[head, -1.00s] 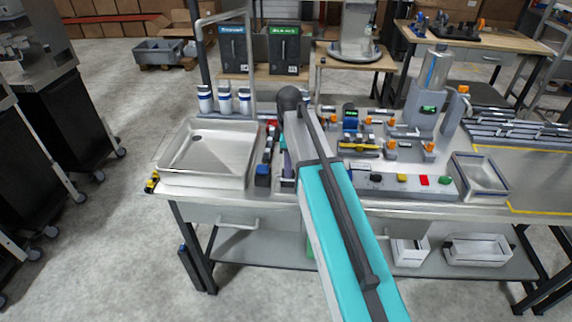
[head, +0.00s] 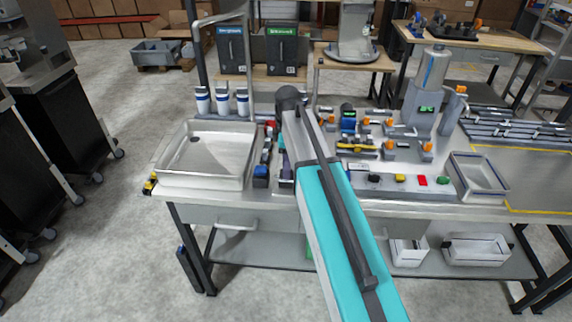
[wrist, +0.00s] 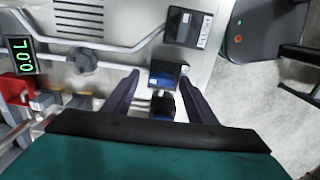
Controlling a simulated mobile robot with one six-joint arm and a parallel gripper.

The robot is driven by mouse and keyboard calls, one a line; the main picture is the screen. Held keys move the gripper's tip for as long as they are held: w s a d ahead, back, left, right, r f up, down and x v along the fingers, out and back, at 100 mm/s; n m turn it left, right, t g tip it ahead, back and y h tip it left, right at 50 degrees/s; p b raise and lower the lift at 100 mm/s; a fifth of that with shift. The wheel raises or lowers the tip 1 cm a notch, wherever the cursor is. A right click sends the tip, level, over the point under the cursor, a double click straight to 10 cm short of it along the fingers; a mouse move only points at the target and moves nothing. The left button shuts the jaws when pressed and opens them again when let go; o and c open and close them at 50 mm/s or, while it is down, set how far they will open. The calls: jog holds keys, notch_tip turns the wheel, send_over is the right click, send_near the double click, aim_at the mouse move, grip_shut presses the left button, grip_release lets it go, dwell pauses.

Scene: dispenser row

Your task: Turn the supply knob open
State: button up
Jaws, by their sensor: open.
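A dark grey lobed knob (wrist: 82,60) sits on a pale metal panel in the wrist view, beside a bent pipe. It looks like the supply knob, but no label on it can be read. My gripper (wrist: 160,78) is open, with its two dark fingers apart. The knob lies left of both fingers, not between them. A blue and black block (wrist: 166,74) shows between the fingertips; I cannot tell whether they touch it. In the head view my arm hides most of the gripper and the knob cannot be made out.
A black labelled box (wrist: 188,28) is near the fingertips in the wrist view. In the head view a metal sink tray (head: 205,178) and white bottles (head: 222,102) stand left of my arm. A button panel (head: 411,184) and clamps are on the right.

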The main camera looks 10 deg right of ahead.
notch_tip(320, 180, up, 14)
jog(key=b, duration=0.3)
jog(key=shift+f, duration=0.15)
dwell(0.5)
dwell(0.4)
